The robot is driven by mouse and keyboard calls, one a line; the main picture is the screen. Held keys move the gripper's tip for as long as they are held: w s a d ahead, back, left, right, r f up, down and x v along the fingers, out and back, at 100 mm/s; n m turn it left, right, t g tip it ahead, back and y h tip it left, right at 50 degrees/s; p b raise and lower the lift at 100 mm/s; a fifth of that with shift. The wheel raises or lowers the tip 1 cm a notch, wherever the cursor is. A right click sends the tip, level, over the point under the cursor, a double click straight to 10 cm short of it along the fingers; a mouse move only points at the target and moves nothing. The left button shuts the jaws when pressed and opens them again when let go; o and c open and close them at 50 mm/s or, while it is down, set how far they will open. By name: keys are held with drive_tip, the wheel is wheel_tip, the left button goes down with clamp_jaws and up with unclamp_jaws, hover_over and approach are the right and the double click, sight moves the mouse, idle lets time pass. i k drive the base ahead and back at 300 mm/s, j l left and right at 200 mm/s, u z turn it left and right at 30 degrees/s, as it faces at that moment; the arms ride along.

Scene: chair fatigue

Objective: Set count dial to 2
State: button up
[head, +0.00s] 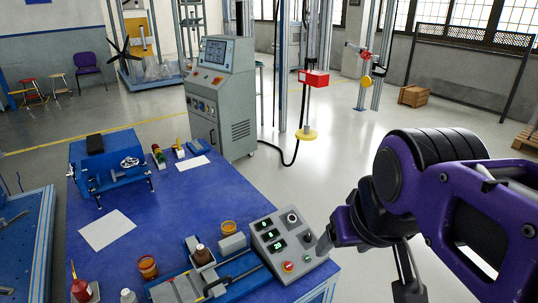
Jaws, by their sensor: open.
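A grey control box (268,242) sits on the front right corner of the blue table. Its sloped face has several small displays with green digits, too small to read surely. A round dark knob (292,218) is at its upper right. Another dial is partly visible lower on the right, by my gripper. I cannot tell which one is the count dial, or its setting. My gripper (322,244) is at the right edge of the box, below the dark knob. It is open; its fingertips are small, and contact with the box cannot be told.
A red button (288,267) is on the box's front. Left of it, a blue fixture (185,288) with a black handle and small jars crowds the blue table (150,205). A grey control cabinet (221,95) stands behind.

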sight(291, 219)
drive_tip(key=k+l, duration=0.15)
drive_tip(key=k, duration=0.25)
drive_tip(key=l+u, duration=0.1)
drive_tip(key=u, duration=0.25)
drive_tip(key=i+l+u, duration=0.15)
drive_tip(key=u, duration=0.15)
drive_tip(key=l+u, duration=0.1)
drive_tip(key=u, duration=0.25)
drive_tip(key=i+l+u, duration=0.1)
drive_tip(key=l+u, duration=0.15)
drive_tip(key=l, duration=0.15)
drive_tip(key=l+u, duration=0.45)
drive_tip(key=l, duration=1.55)
drive_tip(key=k+j+z, duration=0.15)
drive_tip(key=i+j, duration=0.05)
